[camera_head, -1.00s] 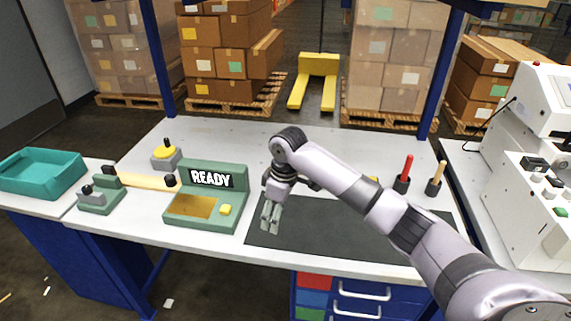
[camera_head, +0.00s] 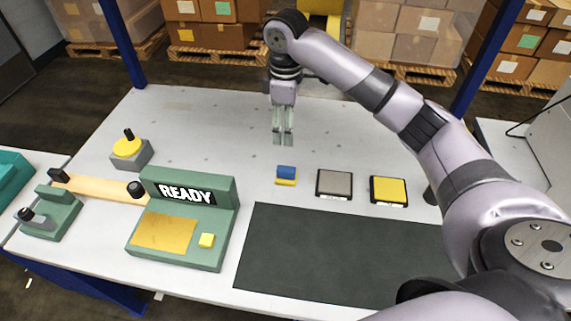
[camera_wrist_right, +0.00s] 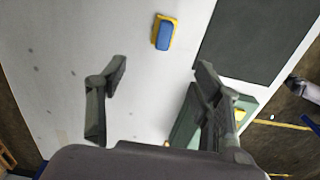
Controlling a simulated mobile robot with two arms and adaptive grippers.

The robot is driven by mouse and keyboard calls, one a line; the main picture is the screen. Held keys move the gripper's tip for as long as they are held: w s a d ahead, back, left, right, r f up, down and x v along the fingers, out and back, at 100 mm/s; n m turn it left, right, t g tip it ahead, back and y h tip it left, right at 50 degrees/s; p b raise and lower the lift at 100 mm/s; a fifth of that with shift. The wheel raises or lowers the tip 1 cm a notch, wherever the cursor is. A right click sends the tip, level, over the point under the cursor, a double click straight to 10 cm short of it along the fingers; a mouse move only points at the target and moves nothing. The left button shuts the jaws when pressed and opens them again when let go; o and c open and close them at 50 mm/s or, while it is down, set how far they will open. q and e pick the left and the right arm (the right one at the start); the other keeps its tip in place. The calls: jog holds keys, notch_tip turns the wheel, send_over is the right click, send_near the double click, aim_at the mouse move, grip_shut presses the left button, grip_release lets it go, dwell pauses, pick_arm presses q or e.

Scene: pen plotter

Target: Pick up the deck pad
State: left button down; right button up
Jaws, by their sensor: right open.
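A small block with a blue top on a yellow base (camera_head: 286,174) lies on the white table behind the dark mat; it also shows in the right wrist view (camera_wrist_right: 164,33). A grey square pad (camera_head: 334,183) and a yellow square pad (camera_head: 388,190) lie to its right. No label I can read tells which one is the deck pad. My right gripper (camera_head: 283,138) points down above the table, just behind the blue-topped block. In the right wrist view its fingers (camera_wrist_right: 163,66) are apart with nothing between them. My left gripper is not in view.
A green machine with a READY sign (camera_head: 187,195) stands left of the dark mat (camera_head: 320,257). My right arm covers the table's right side. The table's back middle is clear.

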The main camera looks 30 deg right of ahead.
send_over(286, 169)
notch_tip(286, 169, down, 6)
jog(key=shift+w+d+r, duration=0.1)
jog(key=shift+w+r, duration=0.05)
jog(key=shift+r, duration=0.1)
notch_tip(286, 169, down, 5)
jog(key=shift+w+d+f+p, duration=0.1)
jog(key=shift+w+p, duration=0.05)
jog(key=shift+p, duration=0.2)
jog(key=shift+f, duration=0.2)
jog(key=f, duration=0.4)
jog(key=shift+s+f+p, duration=0.15)
jog(key=shift+s+p, duration=0.1)
jog(key=shift+p, duration=0.15)
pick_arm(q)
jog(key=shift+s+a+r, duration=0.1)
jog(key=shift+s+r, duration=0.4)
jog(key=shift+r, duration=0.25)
pick_arm(e)
jog(key=shift+f, duration=0.45)
jog(key=shift+c, duration=0.6)
jog(key=c, duration=1.1)
jog(key=shift+r, duration=0.15)
pick_arm(q)
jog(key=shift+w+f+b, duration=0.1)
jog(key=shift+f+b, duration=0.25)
jog(key=shift+b, duration=0.05)
pick_arm(e)
notch_tip(286, 169, up, 20)
jog(key=shift+f, duration=0.1)
